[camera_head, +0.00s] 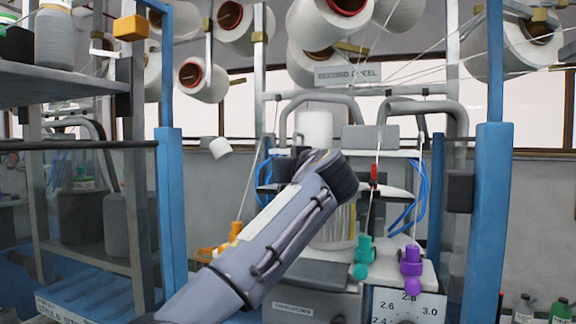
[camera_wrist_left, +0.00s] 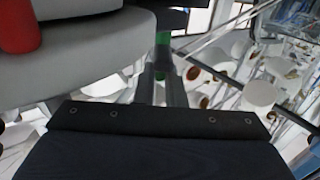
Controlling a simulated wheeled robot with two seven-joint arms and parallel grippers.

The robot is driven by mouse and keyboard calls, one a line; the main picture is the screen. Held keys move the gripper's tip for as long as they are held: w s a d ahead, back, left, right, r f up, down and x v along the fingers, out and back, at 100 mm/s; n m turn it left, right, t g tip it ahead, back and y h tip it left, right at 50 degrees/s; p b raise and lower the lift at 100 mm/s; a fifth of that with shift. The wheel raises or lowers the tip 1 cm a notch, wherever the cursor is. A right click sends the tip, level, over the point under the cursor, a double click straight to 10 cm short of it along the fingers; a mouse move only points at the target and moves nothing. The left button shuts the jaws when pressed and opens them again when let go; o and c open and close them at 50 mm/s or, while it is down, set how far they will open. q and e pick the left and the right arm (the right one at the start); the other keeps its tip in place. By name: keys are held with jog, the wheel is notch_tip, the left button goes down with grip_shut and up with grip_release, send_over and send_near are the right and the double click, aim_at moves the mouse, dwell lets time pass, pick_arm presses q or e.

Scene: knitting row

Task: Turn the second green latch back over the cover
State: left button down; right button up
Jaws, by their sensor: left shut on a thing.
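My left arm rises from the lower left to the middle of the head view, and its wrist covers part of the machine. In the left wrist view my left gripper (camera_wrist_left: 164,82) has its fingers close together on a green latch (camera_wrist_left: 163,42), which shows as a small green piece beside a pale rounded part (camera_wrist_left: 85,55). I cannot tell whether that part is the cover. The latch's far end is hidden behind a dark part. In the head view the gripper's fingertips and this latch are hidden behind my arm. My right gripper is not in view.
A red piece (camera_wrist_left: 18,25) stands at the left of the wrist view. Teal (camera_head: 363,257), purple (camera_head: 411,265) and orange (camera_head: 236,232) fittings sit around the machine's front. Blue posts (camera_head: 490,200) flank it. Yarn cones (camera_head: 203,78) and taut threads hang overhead.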

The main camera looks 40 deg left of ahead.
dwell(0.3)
pick_arm(q)
jog(key=c, duration=1.5)
grip_release()
jog(key=shift+s+d, duration=0.15)
jog(key=shift+d, duration=0.15)
jog(key=b+v, duration=0.1)
jog(key=v, duration=0.6)
jog(key=shift+b, duration=0.4)
